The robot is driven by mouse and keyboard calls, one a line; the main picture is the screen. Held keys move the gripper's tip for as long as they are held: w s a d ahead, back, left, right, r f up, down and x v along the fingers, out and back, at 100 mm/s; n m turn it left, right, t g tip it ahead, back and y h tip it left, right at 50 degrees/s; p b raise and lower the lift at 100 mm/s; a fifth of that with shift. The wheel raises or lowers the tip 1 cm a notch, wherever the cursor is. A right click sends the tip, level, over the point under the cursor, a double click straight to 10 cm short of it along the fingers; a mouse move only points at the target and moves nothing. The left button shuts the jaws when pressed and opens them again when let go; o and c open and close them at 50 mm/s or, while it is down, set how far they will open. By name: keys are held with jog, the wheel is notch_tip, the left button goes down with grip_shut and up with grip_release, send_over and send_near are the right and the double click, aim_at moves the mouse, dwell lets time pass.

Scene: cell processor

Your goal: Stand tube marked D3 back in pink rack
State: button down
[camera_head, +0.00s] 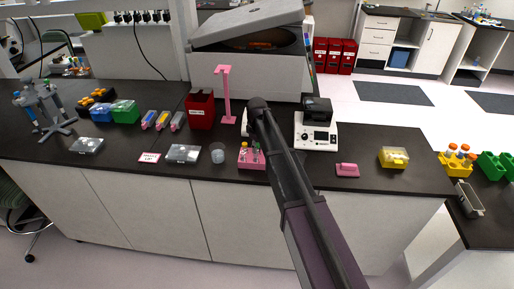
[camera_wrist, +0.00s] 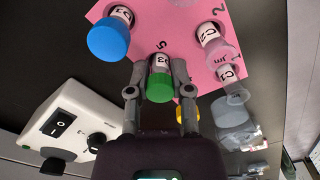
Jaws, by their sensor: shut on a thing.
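The pink rack (camera_head: 247,164) stands near the front of the bench; its numbered top (camera_wrist: 170,25) fills the upper wrist view. My gripper (camera_wrist: 160,93) is shut on a green-capped tube (camera_wrist: 159,85) over the rack; its small label seems to end in 3, but the letter is unclear. I cannot tell how deep the tube's lower end sits in the rack. In the head view my gripper (camera_head: 255,147) is small and partly hidden by my arm. A blue-capped tube (camera_wrist: 109,38) and clear-capped tubes (camera_wrist: 208,35) stand beside the held tube.
A yellow cap (camera_wrist: 182,114) shows behind my right finger. A white device with a black switch (camera_wrist: 65,122) is close by. A beaker (camera_head: 217,153) stands left of the rack, a pink stand (camera_head: 225,95) behind it, and a pink block (camera_head: 347,170) lies to the right.

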jog(key=shift+c, duration=2.2)
grip_release()
jog(key=shift+r, duration=0.1)
notch_tip(320, 180, up, 8)
jog(key=p, duration=0.8)
